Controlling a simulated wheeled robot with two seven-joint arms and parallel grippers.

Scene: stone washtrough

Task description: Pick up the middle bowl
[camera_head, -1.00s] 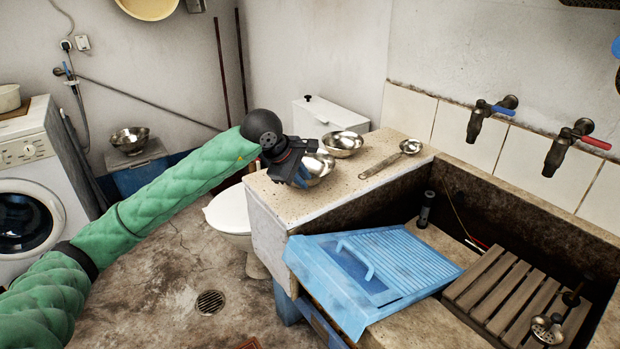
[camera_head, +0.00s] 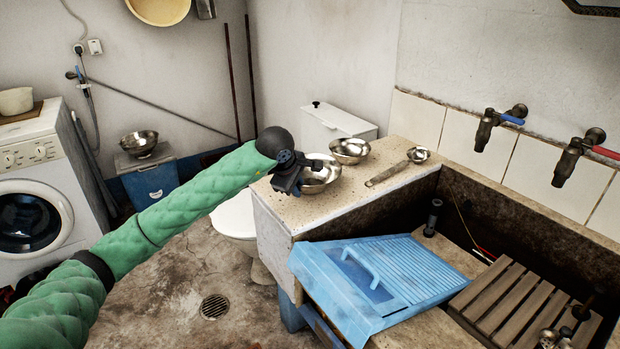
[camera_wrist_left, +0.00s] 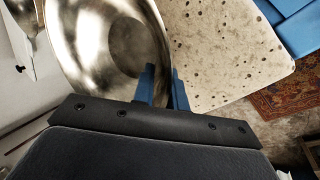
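Three metal bowls are in the head view. The middle bowl (camera_head: 322,176) is at the near left end of the speckled counter. Another bowl (camera_head: 349,150) stands just behind it, and a third bowl (camera_head: 139,142) is on the blue bin at the far left. My left gripper (camera_head: 294,187) is at the left side of the middle bowl. In the left wrist view its blue fingers (camera_wrist_left: 164,86) are close together, with the rim of the middle bowl (camera_wrist_left: 105,40) between them. I cannot tell whether the bowl is clear of the counter. My right gripper is out of view.
A ladle (camera_head: 400,166) lies on the counter (camera_head: 375,190) right of the bowls. The stone trough holds a blue washboard (camera_head: 330,290) and a wooden rack (camera_head: 510,300). Two taps (camera_head: 492,130) stick out from the wall. A toilet cistern (camera_head: 335,125) stands behind.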

